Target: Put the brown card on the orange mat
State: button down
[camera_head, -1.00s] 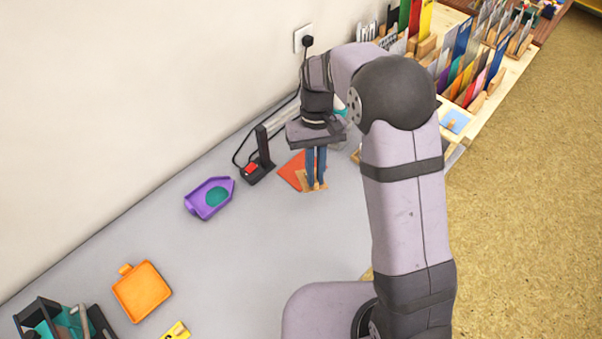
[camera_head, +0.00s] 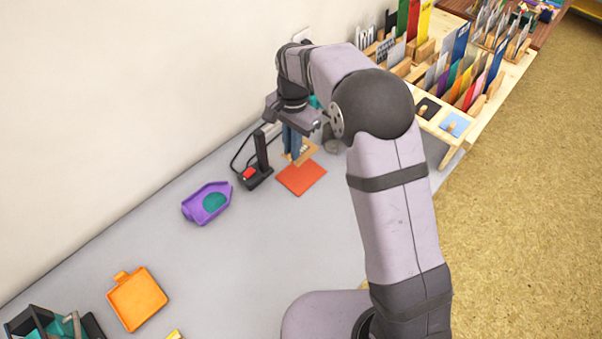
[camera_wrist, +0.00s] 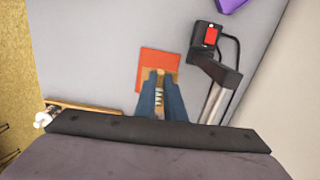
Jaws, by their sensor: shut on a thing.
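The brown card (camera_head: 308,153) is held between the blue fingers of my gripper (camera_head: 292,157). In the wrist view the card (camera_wrist: 160,72) shows around the fingertips (camera_wrist: 160,84), partly hidden by them. The flat orange-red mat (camera_head: 302,179) lies on the grey table, just in front of the card in the head view. In the wrist view the mat (camera_wrist: 158,58) extends beyond the card, which overlaps its near edge. I cannot tell whether the card touches the mat or hangs above it.
A black device with a red button (camera_head: 251,174) and an upright post stands left of the mat. A purple tray (camera_head: 206,203) and an orange tray (camera_head: 137,298) lie further left. A wooden card rack (camera_head: 450,85) is at the right.

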jog(key=shift+m, duration=0.3)
jog(key=p, duration=0.2)
send_near(293, 180)
jog(key=shift+s+a+f, duration=0.1)
jog(key=shift+f, duration=2.45)
jog(key=shift+f, duration=0.1)
jog(key=shift+f, duration=0.1)
jog(key=c, duration=1.8)
grip_release()
jog(key=shift+c, duration=0.2)
notch_tip(293, 180, up, 13)
jog(key=shift+f+b, duration=0.25)
jog(key=shift+b, duration=1)
